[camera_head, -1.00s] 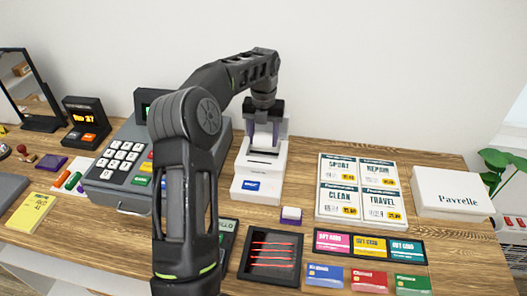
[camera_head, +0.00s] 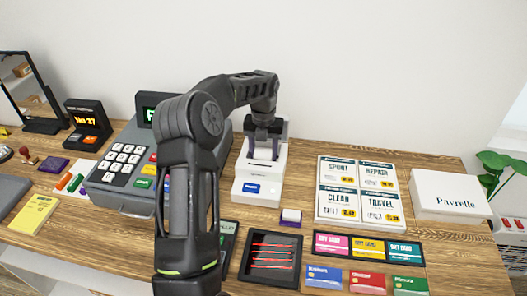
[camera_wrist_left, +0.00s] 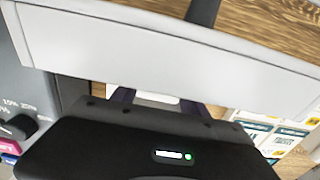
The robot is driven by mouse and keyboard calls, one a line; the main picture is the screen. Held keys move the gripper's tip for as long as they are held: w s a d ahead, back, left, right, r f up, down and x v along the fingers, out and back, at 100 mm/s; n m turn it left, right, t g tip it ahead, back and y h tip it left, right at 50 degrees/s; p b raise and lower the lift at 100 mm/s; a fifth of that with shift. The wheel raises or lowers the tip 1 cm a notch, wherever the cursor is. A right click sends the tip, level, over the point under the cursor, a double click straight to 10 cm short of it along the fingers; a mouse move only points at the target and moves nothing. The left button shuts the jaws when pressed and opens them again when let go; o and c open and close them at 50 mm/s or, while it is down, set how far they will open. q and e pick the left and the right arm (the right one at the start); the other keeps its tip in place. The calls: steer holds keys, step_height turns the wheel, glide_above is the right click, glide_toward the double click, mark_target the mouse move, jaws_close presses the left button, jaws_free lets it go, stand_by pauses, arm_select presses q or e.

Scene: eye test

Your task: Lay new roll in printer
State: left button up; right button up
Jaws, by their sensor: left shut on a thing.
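The white printer (camera_head: 259,188) stands on the wooden counter, with a blue label on its front. My left gripper (camera_head: 263,154) points down into the printer's upper part and is shut on the white roll (camera_head: 263,147). The roll shows only as a pale patch between the dark fingers. In the left wrist view a bit of white (camera_wrist_left: 150,97) shows between the fingers, mostly hidden by the gripper body. I cannot tell whether the roll touches the printer's bed. My right gripper is not in view.
A grey cash register (camera_head: 122,165) stands close left of the printer, partly behind my left arm. A white box (camera_head: 450,194) is at right.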

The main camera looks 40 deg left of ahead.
mark_target(264, 149)
arm_select(q)
steer(key=shift+f, duration=0.15)
steer(key=o, duration=1.1)
step_height(264, 149, up, 10)
steer(key=shift+d+r+b, duration=0.1)
steer(key=shift+b, duration=0.4)
steer(key=shift+r+p, duration=0.5)
steer(key=shift+r, duration=0.55)
